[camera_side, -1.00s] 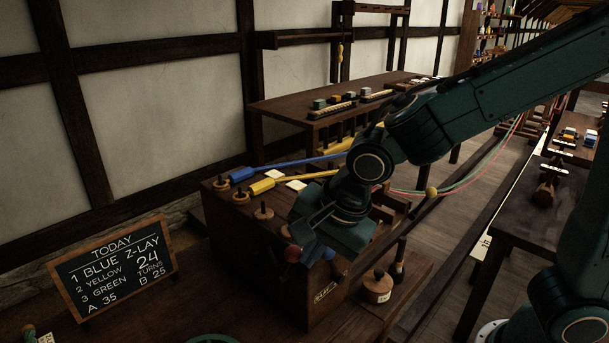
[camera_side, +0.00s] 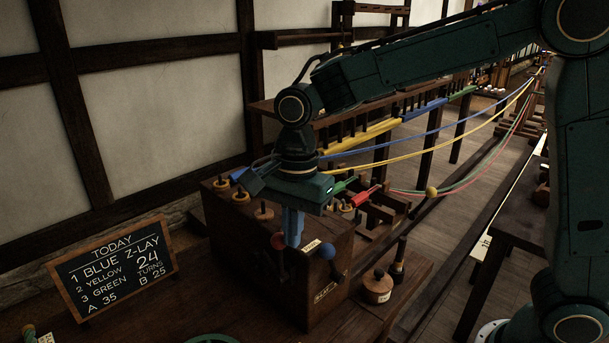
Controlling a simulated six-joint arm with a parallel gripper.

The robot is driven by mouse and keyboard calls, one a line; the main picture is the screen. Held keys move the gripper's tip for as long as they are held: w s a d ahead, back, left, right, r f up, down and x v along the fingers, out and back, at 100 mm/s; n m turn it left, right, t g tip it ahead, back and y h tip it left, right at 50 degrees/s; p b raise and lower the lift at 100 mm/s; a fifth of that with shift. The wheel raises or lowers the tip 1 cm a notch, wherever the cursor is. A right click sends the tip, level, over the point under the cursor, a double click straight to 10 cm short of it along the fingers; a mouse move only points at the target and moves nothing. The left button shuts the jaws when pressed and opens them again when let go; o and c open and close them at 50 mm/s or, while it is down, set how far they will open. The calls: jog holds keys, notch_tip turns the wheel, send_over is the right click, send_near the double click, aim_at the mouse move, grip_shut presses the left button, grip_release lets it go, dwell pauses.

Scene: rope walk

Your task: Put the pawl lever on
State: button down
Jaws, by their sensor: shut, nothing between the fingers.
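My gripper (camera_side: 292,240) points straight down at the front edge of the dark wooden box (camera_side: 235,262), with its blue-grey fingers shut and empty. A lever with a red ball knob (camera_side: 278,241) is just left of the fingertips. A lever with a blue ball knob (camera_side: 328,251) is to their right, on a dark handle going down the box's right face. I cannot tell which of them is the pawl lever, nor whether the fingers touch the red knob. The gripper body hides part of the box top.
Blue and yellow ropes (camera_side: 440,130) run off to the far right. A chalkboard (camera_side: 112,268) leans at left. A lidded wooden pot (camera_side: 377,286) stands right of the box.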

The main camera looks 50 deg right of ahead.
jog(key=shift+w+r, duration=0.1)
jog(key=shift+w, duration=1.8)
notch_tip(320, 180, up, 11)
send_over(278, 233)
jog(key=d, duration=0.2)
jog(key=shift+s+r+g, duration=0.15)
jog(key=shift+s+g, duration=0.15)
jog(key=shift+d+r, duration=0.1)
jog(key=shift+r, duration=0.05)
dwell(0.4)
jog(key=shift+s+r, duration=0.1)
